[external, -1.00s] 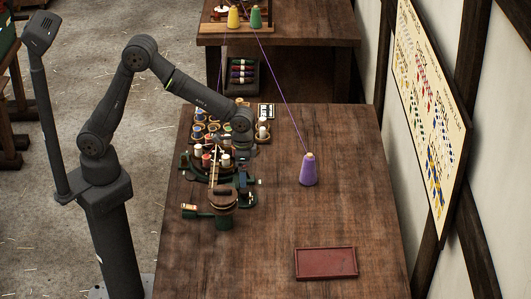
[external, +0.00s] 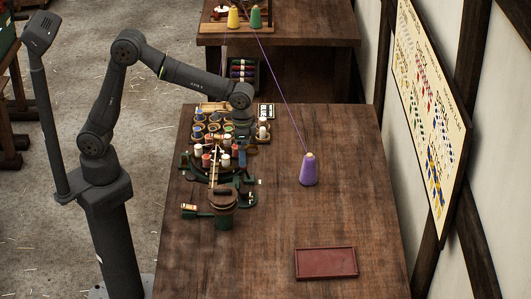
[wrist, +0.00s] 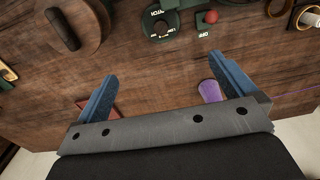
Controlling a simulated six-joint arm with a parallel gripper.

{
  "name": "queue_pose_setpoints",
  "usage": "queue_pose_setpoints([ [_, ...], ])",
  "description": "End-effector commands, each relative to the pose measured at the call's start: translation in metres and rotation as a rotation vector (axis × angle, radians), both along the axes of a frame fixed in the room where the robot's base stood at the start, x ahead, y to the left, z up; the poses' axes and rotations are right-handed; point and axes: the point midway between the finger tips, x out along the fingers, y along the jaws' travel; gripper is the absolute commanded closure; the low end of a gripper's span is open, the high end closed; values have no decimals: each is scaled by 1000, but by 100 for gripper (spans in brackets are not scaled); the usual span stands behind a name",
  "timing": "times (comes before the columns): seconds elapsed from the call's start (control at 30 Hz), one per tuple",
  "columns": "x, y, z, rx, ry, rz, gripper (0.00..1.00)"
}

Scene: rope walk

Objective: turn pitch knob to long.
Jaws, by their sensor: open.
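The pitch knob (wrist: 160,27) is a dark round dial on a green plate at the top of the wrist view, with upside-down lettering around it. I cannot read its setting. My gripper (wrist: 162,68) is open and empty, its two blue fingers spread over the wood, with the knob beyond the fingertips and apart from them. In the external view my gripper (external: 243,128) hangs above the green machine (external: 246,199) on the table. The knob is too small to make out there.
A red ball (wrist: 211,16) sits beside an OFF label near the knob. A round wooden piece with a dark handle (wrist: 62,29) is at upper left. A purple cone (external: 309,170) with thread and a red tray (external: 326,263) stand on the table's right side, which is otherwise clear.

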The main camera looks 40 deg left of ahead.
Motion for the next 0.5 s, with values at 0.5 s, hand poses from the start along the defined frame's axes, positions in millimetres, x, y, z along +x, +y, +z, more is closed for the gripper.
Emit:
queue_pose_setpoints([
  [0.5,0,0,11,1,1,0,22],
])
